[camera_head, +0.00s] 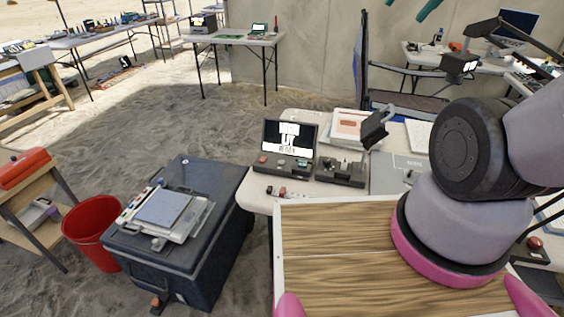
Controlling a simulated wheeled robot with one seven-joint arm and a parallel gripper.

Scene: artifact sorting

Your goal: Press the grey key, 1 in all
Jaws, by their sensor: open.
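A dark console with an upright screen (289,138) stands at the near left part of the white table (259,203). The screen shows a white figure with small text below it. A low row of small keys lies in front of the screen. A red key (263,159) is at the left and a greenish key (303,163) at the right. A greyish key (283,163) seems to lie between them, too small to be sure. Two teal fingertips, seemingly of my gripper (411,7), show apart at the top edge, well away from the console. The rest of it is out of frame.
A dark unit with small raised parts (342,172) stands right of the console. A black stand-like device (376,128) and papers (350,123) are behind it. A dark case (222,189) and red bucket (92,222) stand at left. My arm covers the right side.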

